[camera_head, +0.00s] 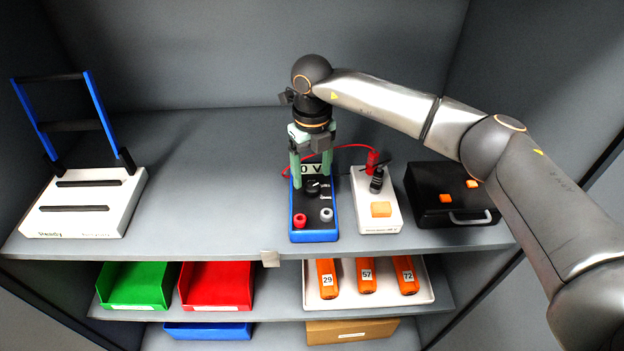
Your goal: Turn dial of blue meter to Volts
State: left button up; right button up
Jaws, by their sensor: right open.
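The blue meter (314,237) stands on the upper shelf near its front middle. It has a blue case, a black face, a display reading "0 V", a dark dial (313,187) in the middle, and red and grey sockets below. The small markings by the dial are too small to read surely. My right gripper (311,178) points down over the meter, its green fingers open to either side of the display and dial area. I cannot tell whether the fingers touch the dial. My left gripper is not in view.
A white box (377,212) with an orange button and a red plug stands close right of the meter, then a black case (450,196). A white stand (85,207) with a blue frame is at left. Bins and orange packs fill the lower shelf. Shelf space left of the meter is clear.

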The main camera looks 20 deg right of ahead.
aim_at(312, 186)
notch_tip(312, 186, up, 9)
jog(key=shift+r+b, duration=0.2)
jog(key=shift+b, duration=0.1)
dwell(0.4)
